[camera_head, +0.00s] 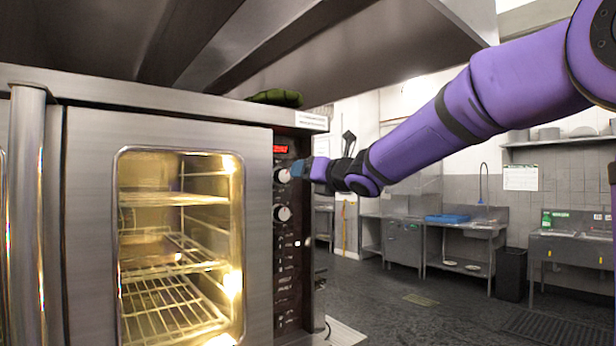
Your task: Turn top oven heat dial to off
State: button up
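The top heat dial (283,175) is a light round knob on the oven's dark control panel (288,255), just under a red lit display (281,149). A second similar dial (284,213) sits below it. The dial's exact setting is too small to read.
The steel oven's glass door (180,250) is shut, with lit wire racks inside. A tall vertical handle (27,200) stands at the left. A green cloth-like item (275,97) lies on the oven top, beneath a steel hood (330,50). Open floor (400,310) lies to the right.

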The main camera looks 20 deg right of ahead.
aim_at(284, 176)
jog(key=w+a+m, duration=0.1)
jog(key=w+m, duration=0.2)
jog(key=m, duration=0.4)
jog(key=w+a+m, duration=0.1)
jog(key=w+m, duration=0.3)
jog(key=m, duration=0.4)
jog(key=w+a+m, duration=0.1)
jog(key=w+m, duration=0.2)
jog(key=m, duration=0.4)
jog(key=shift+w+a, duration=0.15)
jog(key=shift+a, duration=0.1)
jog(key=c, duration=0.9)
